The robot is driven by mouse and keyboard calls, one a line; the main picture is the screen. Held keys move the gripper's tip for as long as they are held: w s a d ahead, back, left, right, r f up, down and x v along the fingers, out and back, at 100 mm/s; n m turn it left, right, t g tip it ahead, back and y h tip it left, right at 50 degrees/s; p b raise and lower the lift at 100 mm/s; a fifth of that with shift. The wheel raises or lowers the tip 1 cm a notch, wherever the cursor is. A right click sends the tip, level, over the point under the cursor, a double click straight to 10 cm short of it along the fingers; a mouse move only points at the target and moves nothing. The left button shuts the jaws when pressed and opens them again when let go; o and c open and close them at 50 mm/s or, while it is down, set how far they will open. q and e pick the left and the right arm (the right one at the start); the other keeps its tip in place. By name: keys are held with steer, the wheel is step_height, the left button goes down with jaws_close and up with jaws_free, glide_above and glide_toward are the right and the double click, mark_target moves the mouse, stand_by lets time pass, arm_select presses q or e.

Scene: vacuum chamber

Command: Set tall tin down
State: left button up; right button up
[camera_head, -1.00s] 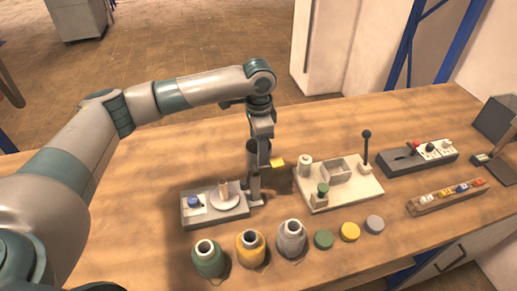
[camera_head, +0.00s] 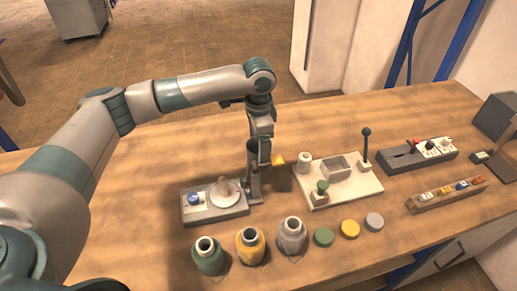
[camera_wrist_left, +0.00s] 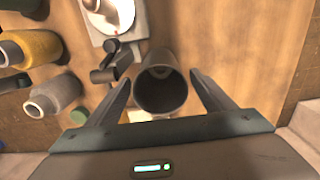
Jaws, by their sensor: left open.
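The tall tin is a dark grey, open-topped cylinder (camera_wrist_left: 162,92) in the left wrist view, seen from above its mouth. It stands between the two fingers of my left gripper (camera_wrist_left: 160,95), which are spread, with a visible gap on each side. In the head view my left gripper (camera_head: 262,178) points down at the table behind the spools, and the tin is mostly hidden by it. I cannot tell whether the tin's base touches the table. My right gripper is not in view.
A grey device with a round plate (camera_head: 224,195) stands left of the gripper. A cream board (camera_head: 340,187) with a lever is to the right. Green (camera_head: 208,258), yellow (camera_head: 250,248) and grey spools (camera_head: 291,238) stand in front. A small yellow thing (camera_head: 278,160) shows beside the gripper.

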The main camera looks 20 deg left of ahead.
arm_select(q)
step_height(320, 180, up, 12)
steer(key=b, duration=0.3)
stand_by(0.5)
